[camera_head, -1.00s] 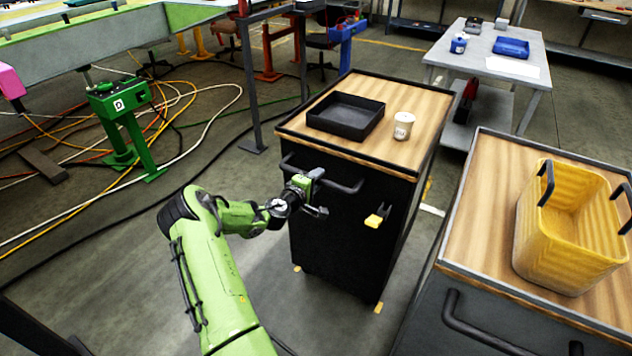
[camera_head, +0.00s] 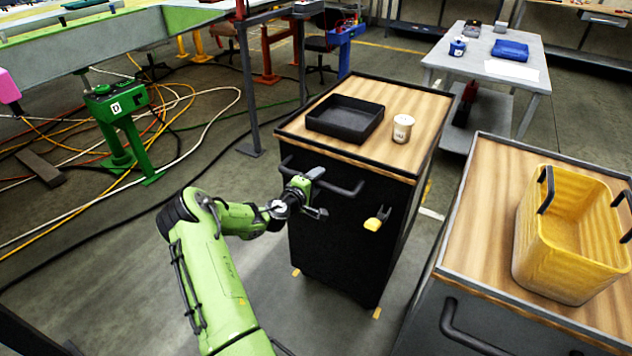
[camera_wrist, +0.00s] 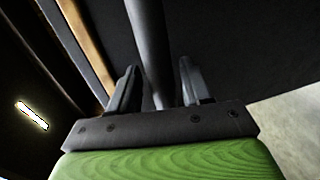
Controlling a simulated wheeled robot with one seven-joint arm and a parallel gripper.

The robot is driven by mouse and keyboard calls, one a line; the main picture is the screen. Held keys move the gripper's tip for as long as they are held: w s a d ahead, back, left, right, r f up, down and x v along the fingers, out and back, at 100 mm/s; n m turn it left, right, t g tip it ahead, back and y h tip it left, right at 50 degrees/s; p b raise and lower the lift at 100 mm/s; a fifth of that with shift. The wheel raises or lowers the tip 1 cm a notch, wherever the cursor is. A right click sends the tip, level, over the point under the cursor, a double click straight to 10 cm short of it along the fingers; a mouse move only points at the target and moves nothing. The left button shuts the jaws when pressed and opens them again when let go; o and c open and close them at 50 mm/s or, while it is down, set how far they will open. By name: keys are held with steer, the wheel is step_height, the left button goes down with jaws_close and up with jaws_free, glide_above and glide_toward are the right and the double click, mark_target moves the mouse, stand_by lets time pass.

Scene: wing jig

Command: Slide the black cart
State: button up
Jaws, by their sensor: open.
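The black cart (camera_head: 335,245) stands in the middle of the head view, with a wooden top and a black bar handle (camera_head: 346,189) across its upper front. A yellow-and-black latch or pedal-like piece (camera_head: 376,219) sticks out of its front, lower right of the handle. My gripper (camera_head: 318,193) is at the handle's middle. In the wrist view the handle bar (camera_wrist: 150,40) runs between the two spread fingers of my gripper (camera_wrist: 157,78), with gaps on both sides. Whether the bar touches the palm cannot be told.
On the cart top are a black tray (camera_head: 345,118) and a white cup (camera_head: 402,128). A second cart (camera_head: 480,200) with a yellow bin (camera_head: 565,245) stands close on the right. A green stand (camera_head: 125,130) and loose cables (camera_head: 190,120) lie left.

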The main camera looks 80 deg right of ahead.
steer(key=p+v, duration=0.2)
steer(key=v, duration=1.3)
steer(key=shift+a+r, duration=0.15)
steer(key=shift+a, duration=0.15)
steer(key=shift+w, duration=0.15)
